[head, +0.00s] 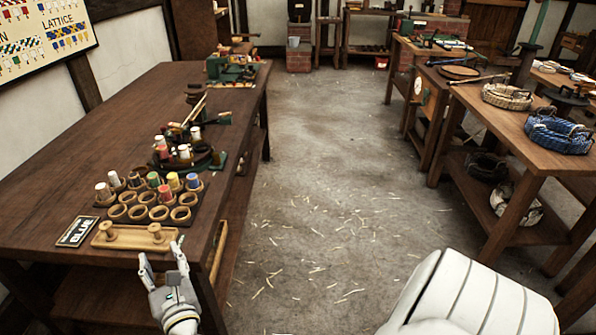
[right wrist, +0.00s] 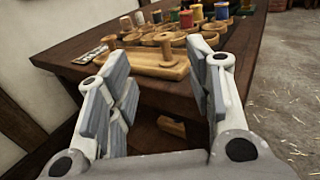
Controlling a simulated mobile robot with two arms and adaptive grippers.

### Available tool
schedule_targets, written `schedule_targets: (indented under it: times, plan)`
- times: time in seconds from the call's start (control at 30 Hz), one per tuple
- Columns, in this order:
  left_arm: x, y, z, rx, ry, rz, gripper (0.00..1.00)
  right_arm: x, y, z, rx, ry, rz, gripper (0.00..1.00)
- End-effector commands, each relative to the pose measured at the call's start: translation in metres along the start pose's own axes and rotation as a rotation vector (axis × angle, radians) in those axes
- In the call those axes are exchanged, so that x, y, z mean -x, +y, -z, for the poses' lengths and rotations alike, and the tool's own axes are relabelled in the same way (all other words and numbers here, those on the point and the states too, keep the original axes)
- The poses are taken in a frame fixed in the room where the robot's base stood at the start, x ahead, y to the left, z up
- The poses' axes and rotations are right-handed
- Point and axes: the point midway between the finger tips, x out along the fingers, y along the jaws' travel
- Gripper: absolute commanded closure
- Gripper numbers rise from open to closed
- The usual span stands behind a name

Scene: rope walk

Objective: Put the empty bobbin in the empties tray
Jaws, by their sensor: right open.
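A pale wooden tray (head: 124,244) lies near the front edge of the dark bench, beside a small "BLUE" label. Two bare wooden bobbins stand on it, a left one (head: 107,229) and a right one (head: 155,231); both look empty of thread. The tray also shows in the right wrist view (right wrist: 150,65), beyond my fingertips. My right gripper (head: 163,262) is open, just in front of the bench edge and short of the tray. Nothing is between its fingers. My left gripper is not in view.
Behind the tray, a rack of round wooden rings (head: 159,213) holds several coloured bobbins (head: 165,193). The bench (head: 60,205) is bare at left. The floor aisle (head: 320,200) has scattered straw.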

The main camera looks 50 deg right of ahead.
Motion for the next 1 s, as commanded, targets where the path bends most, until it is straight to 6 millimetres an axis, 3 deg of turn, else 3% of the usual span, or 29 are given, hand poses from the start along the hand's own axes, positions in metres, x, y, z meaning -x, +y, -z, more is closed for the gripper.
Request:
schedule_targets:
  times: [0.17, 0.27, 0.57, 0.67, 0.73, 0.87, 1.0]
  plan:
    - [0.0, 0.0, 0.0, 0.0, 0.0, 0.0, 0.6, 0.001, 0.001, 0.005, -0.047, 0.02, -0.009, 0.53]
    - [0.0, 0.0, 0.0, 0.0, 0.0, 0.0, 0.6, 0.003, 0.003, 0.019, -0.201, 0.08, -0.036, 0.53]
    - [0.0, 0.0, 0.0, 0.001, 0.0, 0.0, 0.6, 0.026, 0.02, 0.089, -1.06, 0.41, -0.057, 0.53]
    - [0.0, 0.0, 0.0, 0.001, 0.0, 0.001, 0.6, 0.038, 0.019, 0.131, -1.342, 0.54, 0.019, 0.53]
    - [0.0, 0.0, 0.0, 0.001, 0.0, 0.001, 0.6, 0.054, 0.011, 0.185, -1.516, 0.647, 0.14, 0.53]
    - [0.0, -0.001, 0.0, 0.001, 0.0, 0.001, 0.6, 0.09, -0.014, 0.282, -1.666, 0.771, 0.385, 0.53]
    - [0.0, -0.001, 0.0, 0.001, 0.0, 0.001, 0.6, 0.15, -0.054, 0.379, -1.786, 0.845, 0.699, 0.53]
